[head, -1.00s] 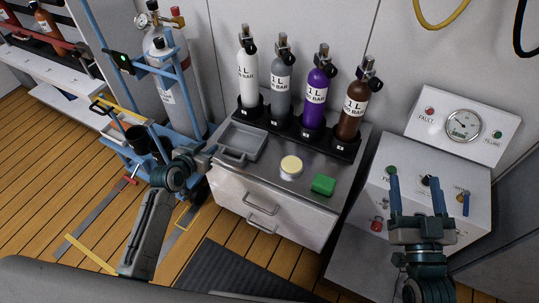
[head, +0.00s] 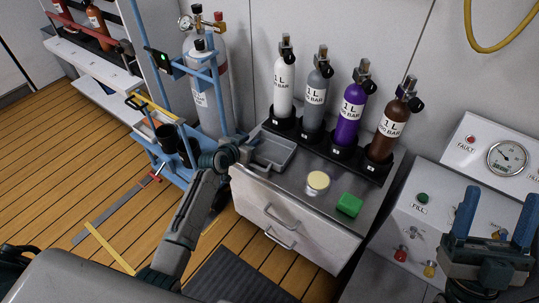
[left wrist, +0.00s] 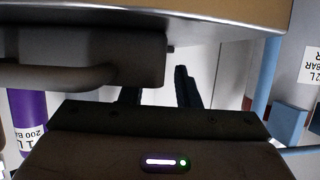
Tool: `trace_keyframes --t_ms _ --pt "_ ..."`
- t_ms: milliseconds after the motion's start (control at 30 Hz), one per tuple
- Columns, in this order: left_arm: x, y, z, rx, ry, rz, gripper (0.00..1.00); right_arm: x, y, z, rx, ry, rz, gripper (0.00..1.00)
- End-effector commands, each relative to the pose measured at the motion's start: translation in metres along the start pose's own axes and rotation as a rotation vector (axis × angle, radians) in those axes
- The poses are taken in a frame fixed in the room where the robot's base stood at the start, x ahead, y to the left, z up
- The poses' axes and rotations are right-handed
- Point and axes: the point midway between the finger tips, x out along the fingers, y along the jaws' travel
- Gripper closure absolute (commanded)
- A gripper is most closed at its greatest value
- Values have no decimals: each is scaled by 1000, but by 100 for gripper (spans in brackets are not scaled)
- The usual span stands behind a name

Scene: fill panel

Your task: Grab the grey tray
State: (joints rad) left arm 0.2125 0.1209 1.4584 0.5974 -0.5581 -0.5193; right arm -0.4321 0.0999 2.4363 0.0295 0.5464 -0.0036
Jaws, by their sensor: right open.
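The grey tray (head: 281,163) is shallow and rectangular, with a handle at its front left. It lies flat at the left end of the worktop (head: 300,200). My left gripper (head: 246,146) is at the tray's left edge in the head view, its fingertips hard to make out there. In the left wrist view the dark fingers of my left gripper (left wrist: 158,92) stand apart, with a grey block and bar, seemingly the tray (left wrist: 140,55), close beside them. I cannot tell whether they touch. My right gripper (head: 497,205) is open and empty in front of the filling panel.
A green block (head: 349,204) and a round cream-topped pot (head: 317,183) stand right of the tray. Several bottles in a black rack (head: 330,148) line the back. A blue cylinder trolley (head: 170,165) stands close on the left. The filling panel (head: 440,215) is at right.

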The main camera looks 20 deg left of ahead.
Motion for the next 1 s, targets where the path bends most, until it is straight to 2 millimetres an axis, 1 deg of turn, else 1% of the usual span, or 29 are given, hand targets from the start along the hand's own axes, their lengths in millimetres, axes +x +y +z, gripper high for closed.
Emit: trace_keyframes --t_ms 33,133,400,433,567,600,1000 --pt "6 0 1 -2 0 0 71 0 0 -5 -4 36 -3 33" --pt "11 0 0 -1 1 0 71 1 -1 -13 -9 86 -7 33" --pt "13 0 0 0 0 0 71 2 -1 -17 -11 106 -8 33" --pt "13 0 0 0 0 0 73 2 -1 -17 -11 105 -8 33" --pt "12 0 0 0 0 0 98 2 -1 -16 -11 105 -8 33" --pt "12 0 0 0 0 0 100 2 -1 -16 -11 104 -8 33" --pt "12 0 -2 0 1 0 100 3 -1 -16 -10 100 -8 33"
